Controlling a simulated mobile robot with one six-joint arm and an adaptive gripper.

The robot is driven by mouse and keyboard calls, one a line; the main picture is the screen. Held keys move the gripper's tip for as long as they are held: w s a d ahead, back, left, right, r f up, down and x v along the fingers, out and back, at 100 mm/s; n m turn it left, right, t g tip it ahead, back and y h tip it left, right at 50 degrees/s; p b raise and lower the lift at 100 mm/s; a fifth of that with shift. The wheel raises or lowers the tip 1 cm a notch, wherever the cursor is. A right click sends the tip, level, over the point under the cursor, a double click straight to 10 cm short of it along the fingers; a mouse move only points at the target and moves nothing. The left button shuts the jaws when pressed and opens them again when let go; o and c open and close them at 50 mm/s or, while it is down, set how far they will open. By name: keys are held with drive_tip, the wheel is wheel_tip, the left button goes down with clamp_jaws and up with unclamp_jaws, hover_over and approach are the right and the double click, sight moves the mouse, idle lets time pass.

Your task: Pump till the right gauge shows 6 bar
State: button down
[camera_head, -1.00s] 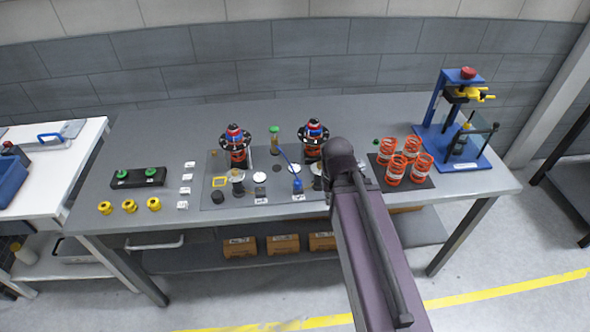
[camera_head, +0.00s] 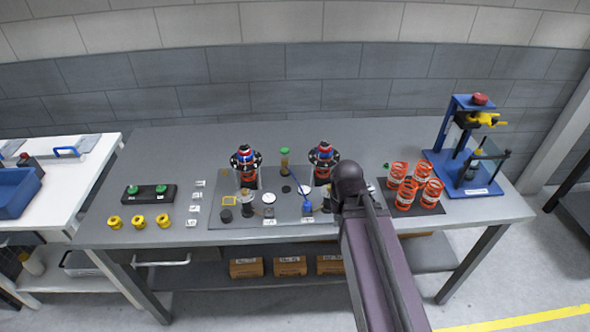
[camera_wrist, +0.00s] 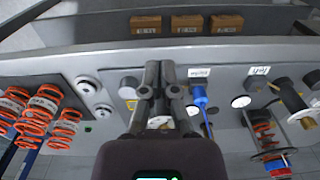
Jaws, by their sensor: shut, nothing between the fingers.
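The bench fixture has two small white round gauges, a left one (camera_head: 268,197) and a right one (camera_head: 305,190). Their dials are too small to read. They also show in the wrist view, the left one (camera_wrist: 240,101) and the right one (camera_wrist: 193,110). A blue hand pump (camera_head: 307,207) with a blue hose stands just in front of the right gauge; it shows in the wrist view too (camera_wrist: 200,96). My gripper (camera_wrist: 160,68) is shut and empty, above the mat beside the pump. In the head view my arm hides it.
Two strut assemblies (camera_head: 246,163) (camera_head: 323,160) stand behind the gauges. Orange springs (camera_head: 405,195) and a blue press (camera_head: 470,150) are at right. Boxes (camera_head: 289,266) sit on the lower shelf.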

drive_tip(key=w+a+r+t+y+p, duration=0.1)
drive_tip(key=w+a+r+t+p, duration=0.15)
drive_tip(key=w, duration=0.65)
drive_tip(key=w+a+r+t+y+p, duration=0.15)
drive_tip(key=w+a, duration=0.25)
drive_tip(key=w, duration=0.5)
wheel_tip(320, 180, up, 8)
drive_tip(key=m+t+y+p, duration=0.2)
drive_tip(key=t+y, duration=0.1)
hover_over(285, 150)
drive_tip(key=shift+f, duration=0.1)
drive_tip(key=shift+f, duration=0.2)
wheel_tip(285, 150, down, 8)
drive_tip(key=b, duration=0.8)
drive_tip(key=shift+f+b, duration=0.25)
drive_tip(key=shift+b, duration=0.15)
drive_tip(key=shift+f, duration=0.15)
drive_tip(key=shift+f+b, duration=0.3)
drive_tip(key=shift+b, duration=0.15)
